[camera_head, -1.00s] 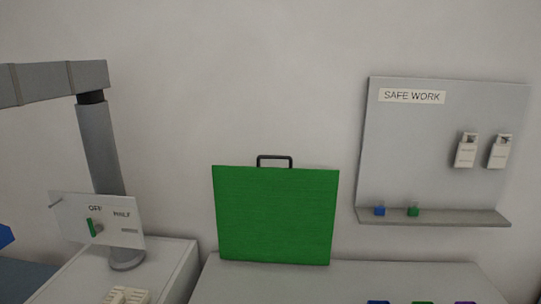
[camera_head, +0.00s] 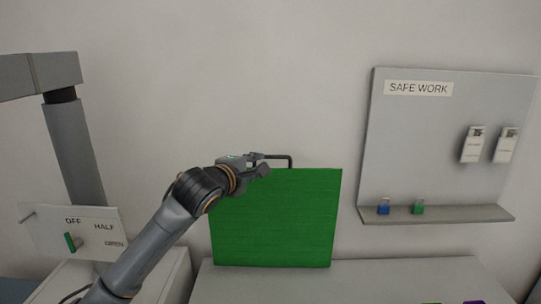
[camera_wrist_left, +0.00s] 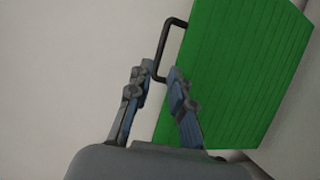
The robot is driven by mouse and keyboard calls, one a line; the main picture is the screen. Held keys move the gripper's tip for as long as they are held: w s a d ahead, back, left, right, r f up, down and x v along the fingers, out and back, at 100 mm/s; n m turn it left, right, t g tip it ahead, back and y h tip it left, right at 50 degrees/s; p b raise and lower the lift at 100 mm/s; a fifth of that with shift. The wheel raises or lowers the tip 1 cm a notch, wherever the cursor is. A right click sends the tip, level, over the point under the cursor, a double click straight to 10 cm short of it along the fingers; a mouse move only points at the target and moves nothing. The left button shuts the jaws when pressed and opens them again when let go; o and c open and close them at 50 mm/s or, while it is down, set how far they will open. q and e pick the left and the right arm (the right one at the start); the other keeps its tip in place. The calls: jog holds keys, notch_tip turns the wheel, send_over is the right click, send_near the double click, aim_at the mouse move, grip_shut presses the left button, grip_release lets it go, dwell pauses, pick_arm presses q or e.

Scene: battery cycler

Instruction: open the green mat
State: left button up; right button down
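The green mat (camera_head: 290,225) stands upright as a flat panel on the grey bench, against the wall. It has a dark handle (camera_head: 290,160) on its top edge. My left gripper (camera_head: 262,165) is at the left part of the handle, above the mat's top edge. In the left wrist view the green mat (camera_wrist_left: 240,70) fills the right side, and the handle (camera_wrist_left: 163,45) reaches down between the fingertips of my left gripper (camera_wrist_left: 160,82). The fingers are apart there, one on each side of the handle. My right gripper is out of view.
A grey board (camera_head: 450,140) marked SAFE WORK hangs on the wall at right, with a blue padlock (camera_head: 383,207) and a green padlock (camera_head: 418,207) on its ledge. A switch panel (camera_head: 80,235) marked OFF and HALF stands at left.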

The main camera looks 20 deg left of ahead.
aim_at(271, 158)
pick_arm(q)
jog(key=p+x, duration=0.3)
jog(key=x, duration=0.7)
jog(key=shift+w, duration=0.15)
jog(key=shift+f, duration=0.1)
grip_shut()
